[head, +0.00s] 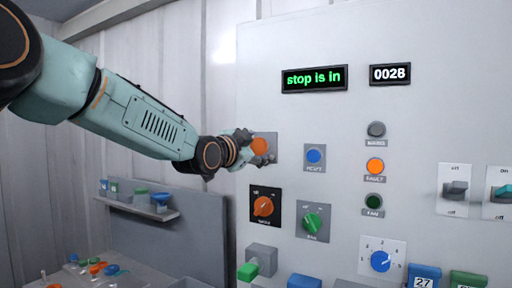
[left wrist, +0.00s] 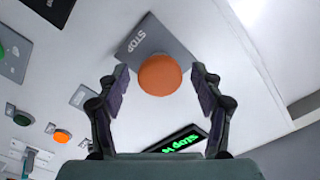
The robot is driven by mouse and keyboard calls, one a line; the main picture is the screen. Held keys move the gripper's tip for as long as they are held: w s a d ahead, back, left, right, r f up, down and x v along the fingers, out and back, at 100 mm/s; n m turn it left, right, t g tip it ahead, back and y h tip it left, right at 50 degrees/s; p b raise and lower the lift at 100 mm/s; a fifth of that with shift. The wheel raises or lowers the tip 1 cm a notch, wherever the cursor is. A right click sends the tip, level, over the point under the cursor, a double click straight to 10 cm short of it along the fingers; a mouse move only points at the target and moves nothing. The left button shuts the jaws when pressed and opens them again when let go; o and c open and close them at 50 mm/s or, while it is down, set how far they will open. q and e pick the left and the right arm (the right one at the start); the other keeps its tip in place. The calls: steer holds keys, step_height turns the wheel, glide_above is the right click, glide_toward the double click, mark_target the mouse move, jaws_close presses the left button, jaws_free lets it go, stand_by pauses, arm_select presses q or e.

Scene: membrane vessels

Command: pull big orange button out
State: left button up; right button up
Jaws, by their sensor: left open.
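The big orange button (head: 259,146) sits on a grey plate on the white panel, left of the blue button. In the left wrist view the button (left wrist: 160,75) is a round orange knob on a plate marked STOP (left wrist: 150,42). My left gripper (head: 262,147) is at the button in the head view. In the left wrist view its two open fingers (left wrist: 160,82) stand on either side of the button, with a gap on each side. A green-lettered display (head: 314,78) reads "stop is in". My right gripper is not in view.
A blue button (head: 315,156) is just right of the orange one. An orange dial (head: 263,206) and a green dial (head: 312,223) sit below. A counter (head: 390,74) reads 0028. A shelf (head: 137,207) with small items is at lower left.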

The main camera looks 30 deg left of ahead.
arm_select(q)
steer(key=shift+w, duration=0.25)
steer(key=r, duration=0.8)
steer(key=shift+s+d+r, duration=0.1)
steer(key=shift+s+r, duration=0.1)
steer(key=shift+r, duration=0.2)
steer(key=shift+s+r, duration=0.1)
steer(key=shift+r, duration=0.25)
steer(key=shift+a+r, duration=0.2)
steer(key=shift+r, duration=0.05)
steer(key=shift+w, duration=0.2)
steer(key=shift+d, duration=0.15)
steer(key=shift+s, duration=0.2)
steer(key=shift+f, duration=0.2)
